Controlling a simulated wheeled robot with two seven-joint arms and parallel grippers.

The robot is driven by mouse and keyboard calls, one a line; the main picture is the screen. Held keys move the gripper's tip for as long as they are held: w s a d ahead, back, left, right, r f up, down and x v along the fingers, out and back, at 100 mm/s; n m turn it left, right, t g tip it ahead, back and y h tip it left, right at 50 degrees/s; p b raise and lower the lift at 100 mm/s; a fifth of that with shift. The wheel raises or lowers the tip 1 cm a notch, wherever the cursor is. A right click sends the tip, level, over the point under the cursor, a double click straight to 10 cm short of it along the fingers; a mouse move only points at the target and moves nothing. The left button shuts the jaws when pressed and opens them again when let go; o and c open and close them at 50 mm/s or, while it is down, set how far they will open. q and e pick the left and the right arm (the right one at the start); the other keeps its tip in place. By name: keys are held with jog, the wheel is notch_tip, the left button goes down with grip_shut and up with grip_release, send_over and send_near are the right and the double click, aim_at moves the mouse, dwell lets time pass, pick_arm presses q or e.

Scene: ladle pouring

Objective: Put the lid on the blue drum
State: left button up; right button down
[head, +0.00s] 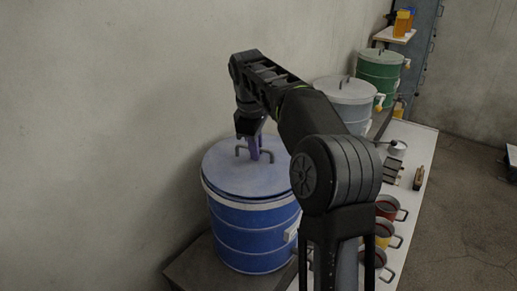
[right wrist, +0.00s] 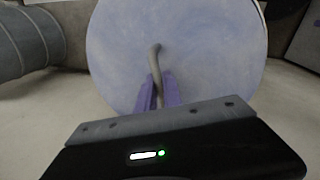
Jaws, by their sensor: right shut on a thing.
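The blue drum (head: 252,236) stands on a dark low platform at the left of the bench. Its round blue-grey lid (head: 225,172) is over the drum's mouth, close to the rim; I cannot tell if it touches all round. The lid also shows in the right wrist view (right wrist: 215,45), filling the upper middle. My right gripper (head: 256,152) is above the lid, its purple fingers shut on the lid's bent grey handle (head: 268,155). In the right wrist view the fingers (right wrist: 158,92) are on both sides of the handle (right wrist: 154,60). My left gripper is out of view.
A grey drum (head: 346,92) and a green drum (head: 382,72), both lidded, stand farther back along the wall. The wall is close on the left.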

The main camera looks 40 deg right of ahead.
jog(key=shift+f, duration=0.4)
dwell(0.6)
jog(key=c, duration=1.4)
grip_release()
jog(key=shift+f, duration=0.1)
